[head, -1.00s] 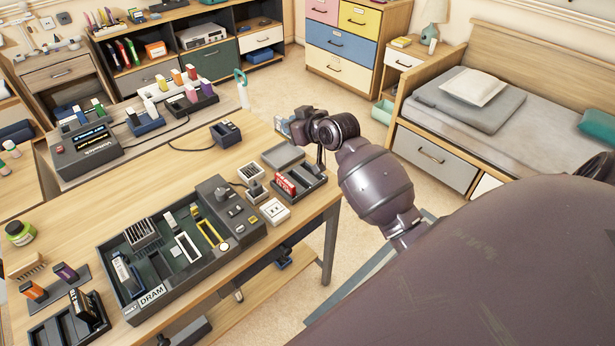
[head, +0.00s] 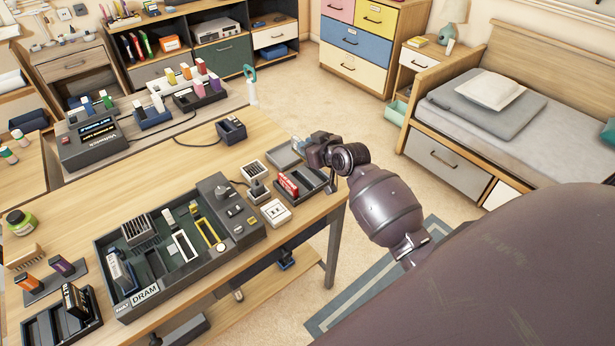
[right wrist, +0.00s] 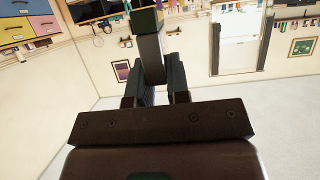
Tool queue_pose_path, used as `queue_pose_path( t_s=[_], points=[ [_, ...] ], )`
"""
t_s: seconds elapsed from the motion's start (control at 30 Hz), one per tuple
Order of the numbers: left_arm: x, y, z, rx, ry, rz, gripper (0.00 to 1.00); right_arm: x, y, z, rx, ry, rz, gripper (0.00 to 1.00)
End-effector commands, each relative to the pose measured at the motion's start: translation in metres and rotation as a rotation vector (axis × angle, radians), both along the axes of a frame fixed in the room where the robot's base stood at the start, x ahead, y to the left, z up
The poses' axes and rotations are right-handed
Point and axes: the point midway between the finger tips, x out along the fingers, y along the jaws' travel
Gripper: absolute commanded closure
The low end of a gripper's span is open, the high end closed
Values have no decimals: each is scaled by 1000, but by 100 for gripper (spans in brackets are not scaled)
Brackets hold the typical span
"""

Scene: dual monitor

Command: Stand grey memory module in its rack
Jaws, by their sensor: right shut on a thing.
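My right gripper (head: 306,145) is at the table's far right edge, beside the grey tray. In the right wrist view my right gripper (right wrist: 155,80) is shut on a grey module (right wrist: 151,58), which stands between its two fingers with a dark green, gold-edged end. In the head view only a small pale part of the held module (head: 297,144) shows beside the fingers. A dark rack (head: 316,184) holding a red module (head: 288,185) stands just below the gripper in the picture. I cannot tell which rack belongs to the grey module. My left gripper is not in view.
A large DRAM board tray (head: 150,290) fills the table's middle. A white block (head: 276,212) lies beside the red module's rack. A grey shallow tray (head: 284,149) is close to the gripper. Another rack (head: 30,325) stands at the lower left. Bare table lies behind the board tray.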

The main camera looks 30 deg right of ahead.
Motion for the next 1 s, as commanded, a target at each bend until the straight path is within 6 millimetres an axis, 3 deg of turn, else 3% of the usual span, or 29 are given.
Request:
queue_pose_path(
  t_s=[0.1,0.3,0.57,0.8,1.0],
  points=[
    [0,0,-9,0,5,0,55,-1,0,-30,2,5,-1,100],
    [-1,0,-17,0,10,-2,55,0,0,-60,2,2,0,100],
    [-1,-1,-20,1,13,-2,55,0,0,-73,1,1,1,100],
    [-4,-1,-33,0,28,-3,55,-1,0,-107,1,4,1,100],
    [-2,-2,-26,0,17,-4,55,0,0,-108,0,-1,0,100]
  ],
)
